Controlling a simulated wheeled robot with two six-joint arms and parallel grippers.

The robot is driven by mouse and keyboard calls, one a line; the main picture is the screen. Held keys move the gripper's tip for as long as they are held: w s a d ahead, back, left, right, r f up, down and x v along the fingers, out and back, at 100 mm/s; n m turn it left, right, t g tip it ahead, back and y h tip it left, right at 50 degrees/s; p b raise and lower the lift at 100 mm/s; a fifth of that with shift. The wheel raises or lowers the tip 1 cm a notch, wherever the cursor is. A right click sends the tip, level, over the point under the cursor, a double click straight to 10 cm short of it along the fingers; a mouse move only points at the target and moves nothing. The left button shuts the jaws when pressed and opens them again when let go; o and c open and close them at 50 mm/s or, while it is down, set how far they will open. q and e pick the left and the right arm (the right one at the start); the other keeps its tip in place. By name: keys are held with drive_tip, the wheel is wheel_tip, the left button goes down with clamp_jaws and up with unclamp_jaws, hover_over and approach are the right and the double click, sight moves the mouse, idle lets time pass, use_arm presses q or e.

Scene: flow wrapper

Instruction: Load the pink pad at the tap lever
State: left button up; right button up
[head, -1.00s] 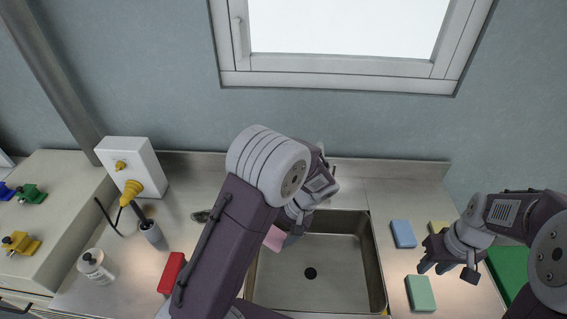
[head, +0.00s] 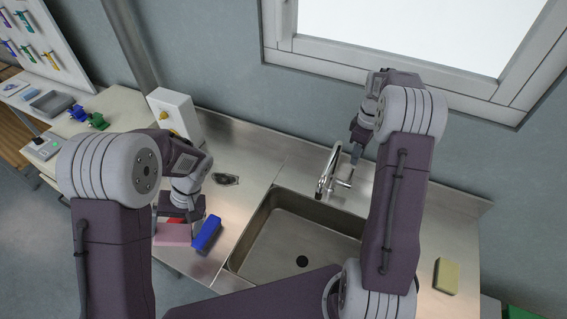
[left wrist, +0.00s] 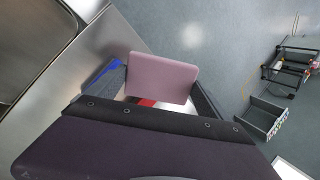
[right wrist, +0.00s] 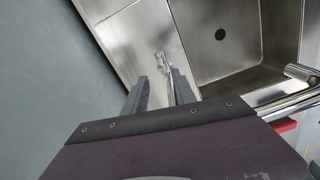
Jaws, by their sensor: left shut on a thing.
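My left gripper (head: 182,216) is shut on the pink pad (head: 172,234), over the counter left of the sink. The pad also shows between the fingers in the left wrist view (left wrist: 162,78). The tap (head: 327,172) stands at the sink's back edge, its lever (head: 344,183) beside it. My right gripper (head: 357,152) points down just behind the tap. In the right wrist view its fingers (right wrist: 160,88) are apart and empty, with a small metal part (right wrist: 163,59) beyond the tips. I cannot tell if they touch the tap.
A blue object (head: 207,235) shows right beside the left gripper. A red block (left wrist: 146,102) lies below the pink pad. The sink (head: 285,235) is empty where visible. A yellow pad (head: 446,276) lies on the right counter. A white box (head: 176,115) stands at the back left.

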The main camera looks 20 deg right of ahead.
sight(349, 183)
use_arm(q)
wheel_tip(349, 183, up, 2)
drive_tip(key=shift+w+r+p, duration=0.1)
drive_tip(key=shift+r+p, duration=0.15)
drive_tip(key=shift+p, duration=1)
use_arm(e)
wheel_tip(349, 183, down, 11)
drive_tip(key=shift+s+r, duration=0.1)
drive_tip(key=shift+r, duration=0.05)
drive_tip(key=shift+f, duration=0.7)
clamp_jaws()
